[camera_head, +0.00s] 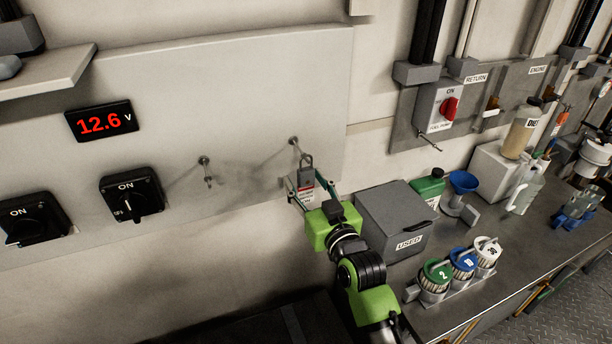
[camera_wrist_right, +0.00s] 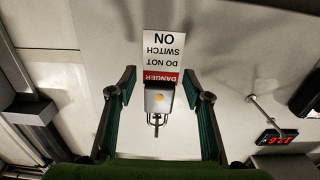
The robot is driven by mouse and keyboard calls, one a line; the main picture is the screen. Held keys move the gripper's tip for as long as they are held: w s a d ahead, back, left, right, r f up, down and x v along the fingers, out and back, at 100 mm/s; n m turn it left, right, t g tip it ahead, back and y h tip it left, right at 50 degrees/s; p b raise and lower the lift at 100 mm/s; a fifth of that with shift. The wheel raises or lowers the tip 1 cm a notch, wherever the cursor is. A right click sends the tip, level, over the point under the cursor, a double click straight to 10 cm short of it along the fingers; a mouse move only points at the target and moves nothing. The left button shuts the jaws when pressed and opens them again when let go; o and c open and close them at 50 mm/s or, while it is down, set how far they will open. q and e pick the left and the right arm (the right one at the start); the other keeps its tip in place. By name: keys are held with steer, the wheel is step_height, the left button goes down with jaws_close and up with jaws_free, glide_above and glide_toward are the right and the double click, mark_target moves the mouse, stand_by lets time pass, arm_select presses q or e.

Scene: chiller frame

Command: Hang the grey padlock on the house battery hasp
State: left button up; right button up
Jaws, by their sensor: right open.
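The grey padlock (camera_head: 305,177) hangs by its shackle at the wall peg (camera_head: 294,142) on the pale panel, with a red and white danger tag below it. In the right wrist view the padlock (camera_wrist_right: 159,98) and its tag (camera_wrist_right: 163,55) appear inverted between the fingers. My right gripper (camera_head: 304,187) is open, its fingers on either side of the padlock, with gaps visible in the wrist view (camera_wrist_right: 159,88). Two black rotary switches (camera_head: 132,200) (camera_head: 38,220) are on the panel at left, both marked ON; I cannot tell which is the house battery's. My left gripper is not in view.
An empty second peg (camera_head: 205,162) projects left of the padlock. A red display (camera_head: 101,121) reads 12.6 V. A grey box marked USED (camera_head: 395,212) stands on the bench beside my right arm.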

steer(key=c, duration=1.3)
steer(key=shift+o, duration=0.2)
steer(key=shift+r, duration=0.2)
